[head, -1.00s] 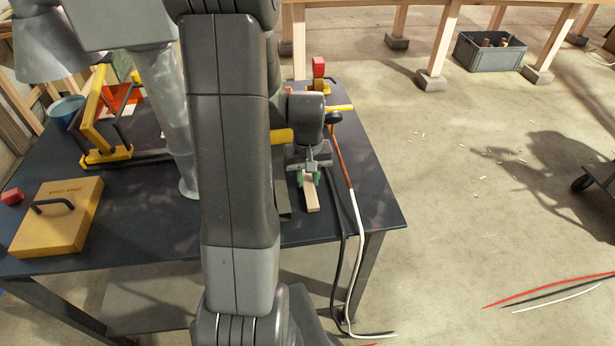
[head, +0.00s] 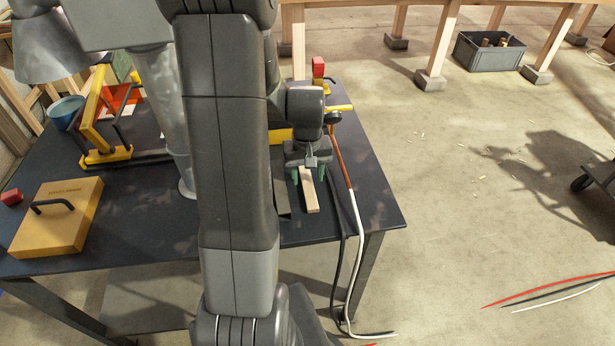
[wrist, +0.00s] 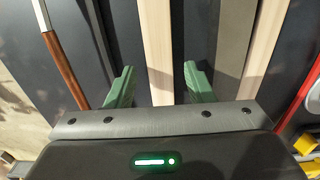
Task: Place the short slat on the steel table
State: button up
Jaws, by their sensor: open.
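A short pale wooden slat (head: 312,198) lies flat on the dark steel table (head: 375,205), near its right front part. My gripper (head: 309,177) is open over the slat's far end, with one green finger on each side. In the wrist view the slat (wrist: 157,40) runs between the spread fingers of my gripper (wrist: 158,70), with a gap on both sides. Its far end runs out of that view. The exact height of the fingertips over the table is hard to tell.
A grey strip (wrist: 231,40) and a second pale slat (wrist: 263,45) lie beside it. A brown-and-white rod or cable (head: 345,180) runs past on the right. A yellow box (head: 60,215), a yellow frame (head: 92,125) and a blue bowl (head: 66,112) stand at left.

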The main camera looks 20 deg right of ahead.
aim_at(307, 182)
notch_tip(307, 182, up, 11)
dwell(0.3)
jog(key=shift+f, duration=0.15)
dwell(1.6)
